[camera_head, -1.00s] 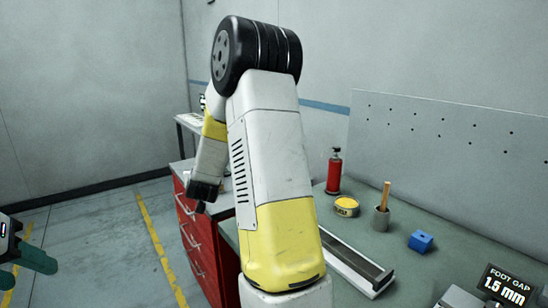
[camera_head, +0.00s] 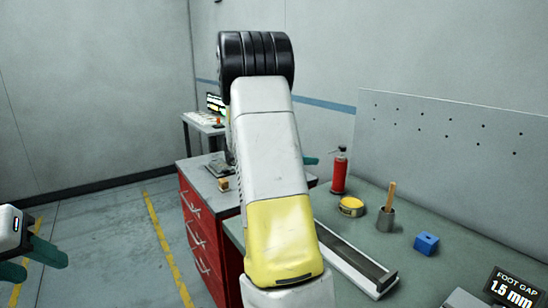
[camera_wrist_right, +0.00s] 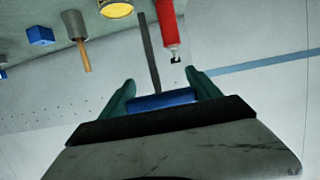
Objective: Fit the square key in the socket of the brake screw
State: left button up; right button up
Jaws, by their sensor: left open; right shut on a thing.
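My left gripper (camera_head: 30,262) is open and empty at the left edge of the head view, above the floor. In the right wrist view my right gripper (camera_wrist_right: 160,80) has its green fingers shut on the blue handle (camera_wrist_right: 165,98) of a tool. A dark straight rod (camera_wrist_right: 149,55) sticks out from the handle; I take this tool for the square key. In the head view my own right arm hides most of the right gripper; a green finger (camera_head: 310,161) shows beside it. I cannot make out the brake screw or its socket.
The green bench (camera_head: 405,225) carries a red bottle (camera_head: 339,173), yellow tin (camera_head: 351,206), grey cup (camera_head: 385,220) with a wooden handle, blue block (camera_head: 427,243), long grey channel (camera_head: 350,255) and gap display (camera_head: 512,288). A red drawer cabinet (camera_head: 200,225) stands left of it.

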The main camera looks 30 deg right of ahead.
jog(key=shift+a+f, duration=0.1)
jog(key=shift+a, duration=0.05)
jog(key=shift+f, duration=2.8)
jog(key=shift+f, duration=1.3)
jog(key=o, duration=1.5)
jog(key=shift+v, duration=3.9)
jog(key=shift+r, duration=0.1)
